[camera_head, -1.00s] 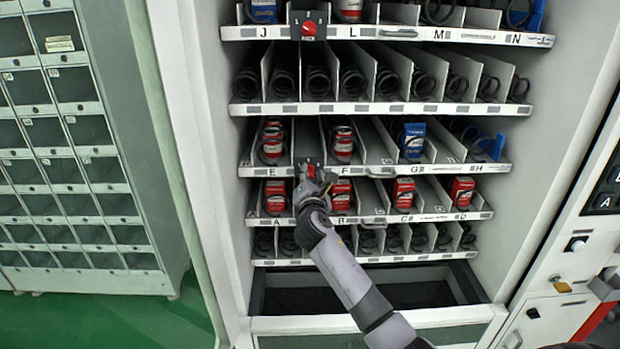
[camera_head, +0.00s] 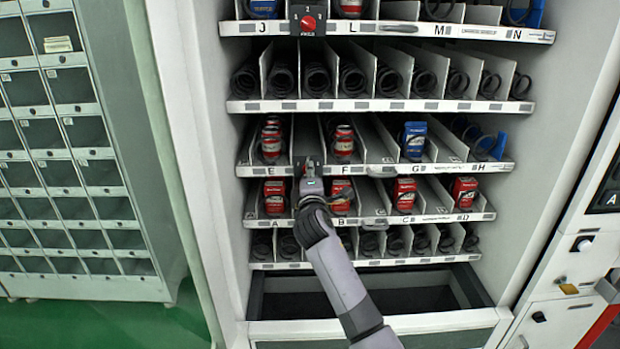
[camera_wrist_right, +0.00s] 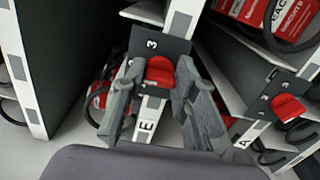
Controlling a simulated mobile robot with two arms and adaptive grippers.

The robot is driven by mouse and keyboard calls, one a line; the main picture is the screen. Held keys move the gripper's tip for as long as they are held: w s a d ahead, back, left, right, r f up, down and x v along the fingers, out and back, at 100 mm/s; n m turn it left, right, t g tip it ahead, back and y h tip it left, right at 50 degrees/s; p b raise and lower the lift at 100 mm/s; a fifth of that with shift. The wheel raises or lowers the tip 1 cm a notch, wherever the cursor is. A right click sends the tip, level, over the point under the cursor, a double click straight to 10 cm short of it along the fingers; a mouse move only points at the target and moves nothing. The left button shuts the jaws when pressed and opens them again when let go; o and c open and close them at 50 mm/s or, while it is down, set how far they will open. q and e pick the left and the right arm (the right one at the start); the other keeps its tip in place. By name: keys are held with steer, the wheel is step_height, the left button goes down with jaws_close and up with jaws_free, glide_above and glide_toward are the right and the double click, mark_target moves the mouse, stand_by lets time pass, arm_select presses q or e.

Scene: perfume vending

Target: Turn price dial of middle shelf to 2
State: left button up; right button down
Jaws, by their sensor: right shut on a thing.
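The middle shelf (camera_head: 350,168), labelled E to H, has a black price plate with a red dial (camera_wrist_right: 159,70) near its left part. In the right wrist view a 3 shows at the plate's top; the other numbers and the exact setting are hard to read. My right gripper (camera_wrist_right: 154,98) is shut on this red dial, with a finger on each side of it. In the head view my right gripper (camera_head: 311,182) covers most of the dial. My left gripper is not in view.
Another red dial (camera_wrist_right: 288,106) on the shelf labelled A is close beside my gripper in the wrist view. An upper dial (camera_head: 309,22) sits on the top shelf.

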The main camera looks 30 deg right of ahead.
steer(key=shift+f+m, duration=0.1)
steer(key=shift+m, duration=0.2)
steer(key=c, duration=1.3)
jaws_free()
steer(key=v, duration=1.2)
steer(key=shift+s, duration=0.1)
steer(key=shift+d, duration=0.1)
